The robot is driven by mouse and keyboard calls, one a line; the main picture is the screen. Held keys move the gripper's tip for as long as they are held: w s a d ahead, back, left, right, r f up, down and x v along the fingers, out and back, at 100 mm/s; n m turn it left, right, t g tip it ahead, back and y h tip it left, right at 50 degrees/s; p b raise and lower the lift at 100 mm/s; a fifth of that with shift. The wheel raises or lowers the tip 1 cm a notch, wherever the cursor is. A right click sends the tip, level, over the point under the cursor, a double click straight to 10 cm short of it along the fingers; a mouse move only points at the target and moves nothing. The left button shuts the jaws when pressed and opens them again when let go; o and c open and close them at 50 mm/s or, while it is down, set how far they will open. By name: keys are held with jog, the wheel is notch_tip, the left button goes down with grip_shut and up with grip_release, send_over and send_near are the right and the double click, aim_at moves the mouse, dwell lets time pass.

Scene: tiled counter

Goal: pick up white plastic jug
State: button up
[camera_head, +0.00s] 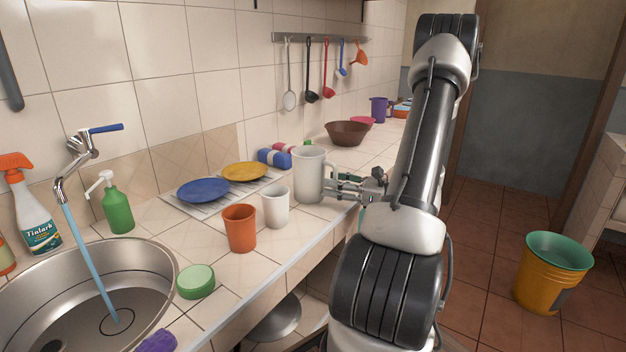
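The white plastic jug (308,175) stands upright on the tiled counter, near its front edge. Its handle side faces right, toward my gripper (341,184). My gripper reaches in from the right at about the middle height of the jug, with its fingertips at or very close to the jug's right side. The fingers are small and partly overlap the handle area, so I cannot tell whether they are open or shut, or whether they touch the jug.
A white cup (276,208) and an orange cup (240,229) stand left of the jug. Blue (203,190) and yellow (244,171) plates lie behind them. A brown bowl (347,134) stands farther back. A sink (90,300) is at the lower left.

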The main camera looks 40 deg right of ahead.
jog(key=shift+w+a, duration=0.1)
grip_shut()
jog(key=shift+r, duration=0.1)
notch_tip(320, 180, up, 10)
jog(key=shift+f, duration=0.1)
dwell(0.5)
jog(key=c, duration=0.7)
grip_release()
jog(key=shift+c, duration=0.2)
jog(key=shift+a, duration=0.1)
grip_shut()
